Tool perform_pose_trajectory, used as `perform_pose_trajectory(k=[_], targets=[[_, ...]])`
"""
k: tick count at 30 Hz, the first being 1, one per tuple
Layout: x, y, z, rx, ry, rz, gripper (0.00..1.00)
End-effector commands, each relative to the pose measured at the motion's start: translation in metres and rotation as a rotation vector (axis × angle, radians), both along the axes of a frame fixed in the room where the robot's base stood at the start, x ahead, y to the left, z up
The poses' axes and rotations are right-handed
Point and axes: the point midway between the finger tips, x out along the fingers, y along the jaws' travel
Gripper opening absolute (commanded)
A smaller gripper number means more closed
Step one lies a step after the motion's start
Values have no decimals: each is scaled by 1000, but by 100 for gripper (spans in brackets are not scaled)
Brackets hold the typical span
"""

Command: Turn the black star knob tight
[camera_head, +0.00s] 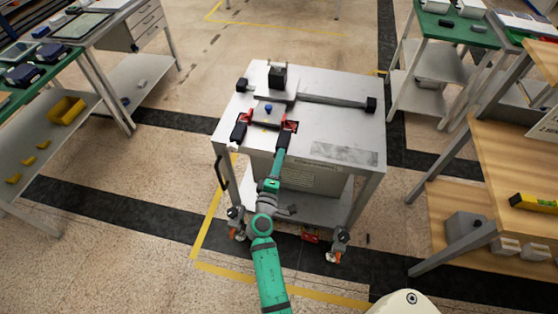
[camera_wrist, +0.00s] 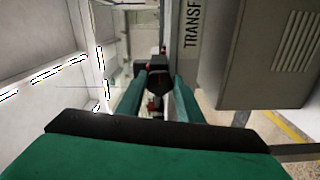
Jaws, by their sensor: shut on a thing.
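A grey steel cart (camera_head: 340,124) stands in the middle of the head view, with a fixture on its top. My gripper (camera_head: 281,153) is at the front edge of the cart, its arm coming up from below. In the wrist view its two green fingers (camera_wrist: 158,78) close around a small black part, which looks like the black star knob (camera_wrist: 158,70). Its star shape is mostly hidden by the fingers. In the head view the knob cannot be told apart from the dark part (camera_head: 284,138) just beyond my fingertips.
A black clamp block (camera_head: 277,75), a blue knob (camera_head: 268,107) and red parts (camera_head: 291,126) sit on the cart top. A grey cabinet (camera_wrist: 265,55) is close on the right in the wrist view. Workbenches flank the cart, with open floor between.

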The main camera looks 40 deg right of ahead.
Motion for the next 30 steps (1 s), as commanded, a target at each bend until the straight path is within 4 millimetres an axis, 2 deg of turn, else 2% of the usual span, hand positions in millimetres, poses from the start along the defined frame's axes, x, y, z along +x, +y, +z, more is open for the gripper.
perform_pose_trajectory(k=[30], targets=[[0,1,-5,626,-729,-4,11]])
